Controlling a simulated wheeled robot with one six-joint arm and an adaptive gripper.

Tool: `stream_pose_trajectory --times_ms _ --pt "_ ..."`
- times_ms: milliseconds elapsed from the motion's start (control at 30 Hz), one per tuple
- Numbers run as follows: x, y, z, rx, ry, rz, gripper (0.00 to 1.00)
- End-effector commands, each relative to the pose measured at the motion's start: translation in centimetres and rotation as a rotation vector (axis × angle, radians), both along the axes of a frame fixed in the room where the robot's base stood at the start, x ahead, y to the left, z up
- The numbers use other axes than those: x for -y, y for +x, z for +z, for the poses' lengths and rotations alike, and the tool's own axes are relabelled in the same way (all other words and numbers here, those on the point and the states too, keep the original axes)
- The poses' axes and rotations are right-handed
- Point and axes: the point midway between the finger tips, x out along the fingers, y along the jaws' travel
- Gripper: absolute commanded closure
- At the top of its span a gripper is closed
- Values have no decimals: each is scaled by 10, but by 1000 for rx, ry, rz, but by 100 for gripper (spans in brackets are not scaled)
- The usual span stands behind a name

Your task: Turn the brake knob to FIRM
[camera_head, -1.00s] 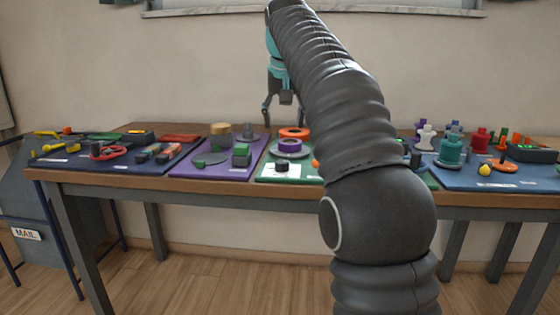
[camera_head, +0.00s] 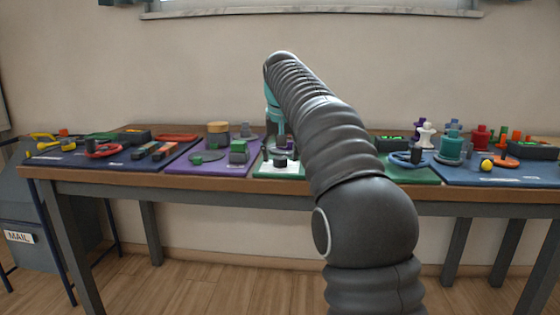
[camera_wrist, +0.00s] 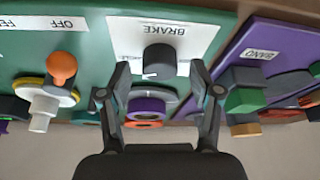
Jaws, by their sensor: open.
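The brake knob (camera_wrist: 160,59) is a short dark cylinder with a small light mark on its edge. It stands on a white plate (camera_wrist: 122,34) marked BRAKE, which reads upside down in the wrist view; other lettering on the plate is mostly hidden. In the head view the knob (camera_head: 281,161) sits on the white plate (camera_head: 278,172) at the front of a green mat. My gripper (camera_wrist: 161,92) is open in the wrist view, its fingers spread to either side below the knob in the picture. No contact with the knob shows. In the head view my arm partly hides the gripper.
Behind the knob are a purple ring (camera_wrist: 147,105) on a grey disc and an orange ring (camera_wrist: 144,124). An orange-topped peg (camera_wrist: 61,66) stands left and a green block (camera_wrist: 244,101) right on the purple mat (camera_wrist: 237,63). Other mats crowd the table.

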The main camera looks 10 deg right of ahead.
Motion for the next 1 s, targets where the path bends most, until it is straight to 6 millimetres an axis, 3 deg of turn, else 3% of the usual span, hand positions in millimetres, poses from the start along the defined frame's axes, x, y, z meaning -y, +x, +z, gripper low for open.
stream_pose_trajectory --times_ms 433,667,1000 --pt "1 4 -9 1 0 0 36" --pt "1 4 -9 1 0 0 94" --pt "1 3 -7 0 0 31 96"
